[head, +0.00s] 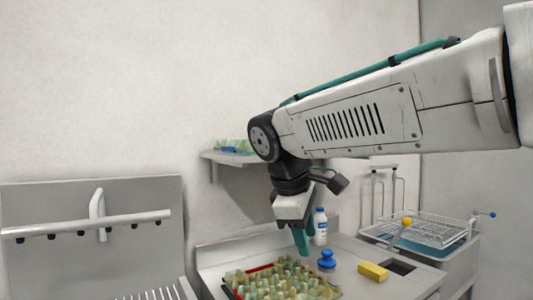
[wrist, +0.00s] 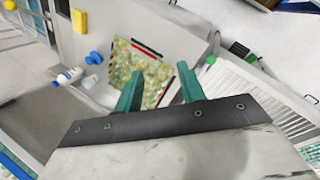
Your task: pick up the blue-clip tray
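A tray with a blue clip (head: 232,149) sits on the wall shelf in the head view, left of my arm's elbow and partly hidden by it. Its contents look pale green. A second tray (head: 255,270) with a red clip and several pale green lumps lies on the counter; it also shows in the wrist view (wrist: 147,50). My gripper (head: 303,245) points down above this red-clip tray. In the wrist view its two teal fingers (wrist: 160,73) are apart with nothing held between them. A blue-edged thing at the lower left of the wrist view (wrist: 12,160) is cut off.
The shelf (head: 222,157) is above the counter. A blue-capped bottle (head: 320,228), a blue-topped jar (head: 327,263) and a yellow sponge (head: 373,272) stand near the counter tray. A wire basket (head: 430,230) is at right, a rail panel (head: 90,225) at left.

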